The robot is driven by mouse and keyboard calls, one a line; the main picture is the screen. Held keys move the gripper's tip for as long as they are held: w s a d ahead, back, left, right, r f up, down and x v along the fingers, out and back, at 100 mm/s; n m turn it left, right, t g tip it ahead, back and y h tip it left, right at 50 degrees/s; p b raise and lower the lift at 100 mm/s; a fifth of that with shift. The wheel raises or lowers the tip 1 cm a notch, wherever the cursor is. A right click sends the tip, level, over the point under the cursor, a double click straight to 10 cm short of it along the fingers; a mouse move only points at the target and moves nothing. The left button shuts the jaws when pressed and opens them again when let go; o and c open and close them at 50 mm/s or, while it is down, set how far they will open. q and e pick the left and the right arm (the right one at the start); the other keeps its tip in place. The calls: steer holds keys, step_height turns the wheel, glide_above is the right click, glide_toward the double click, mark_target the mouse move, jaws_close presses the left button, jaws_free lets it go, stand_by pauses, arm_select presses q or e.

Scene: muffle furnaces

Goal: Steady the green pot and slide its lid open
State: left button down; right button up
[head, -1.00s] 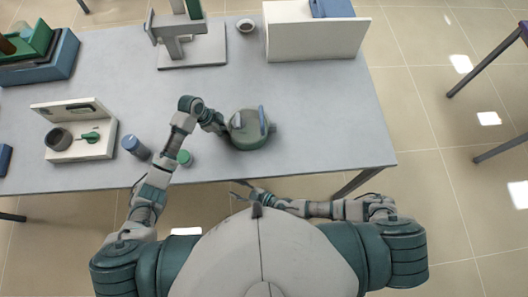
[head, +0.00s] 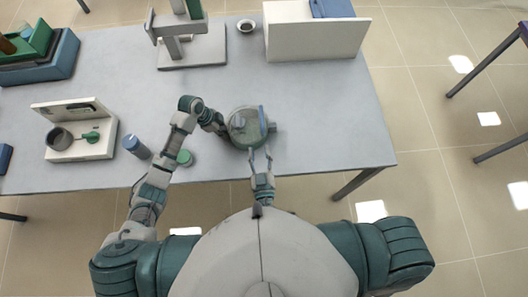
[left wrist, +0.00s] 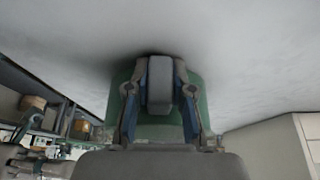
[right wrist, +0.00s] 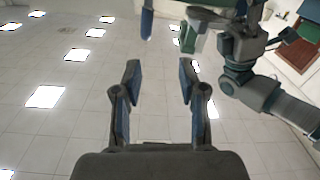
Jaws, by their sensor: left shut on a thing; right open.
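The round green pot (head: 247,139) stands on the grey table near its front edge. An upright blue strip (head: 262,118) rises on its lid, right of centre. My left gripper (head: 227,125) is at the pot's left side; in the left wrist view its fingers (left wrist: 160,92) are shut on the pot's grey handle (left wrist: 160,70), with the green wall (left wrist: 125,75) behind. My right gripper (head: 261,153) is open at the pot's near side, pointing towards it. In the right wrist view nothing lies between its fingers (right wrist: 159,80); the blue strip (right wrist: 147,22) shows beyond them.
An open white case (head: 90,150) lies farther left. A white block (head: 315,40) stands at the back right. The table right of the pot is clear.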

mark_target(262, 127)
steer(key=shift+h, duration=0.5)
steer(key=w, duration=0.4)
steer(key=w+d, duration=0.1)
steer(key=w, duration=0.7)
steer(key=shift+d+f, duration=0.1)
steer(key=shift+d, duration=0.25)
jaws_close()
steer(key=shift+d, duration=0.1)
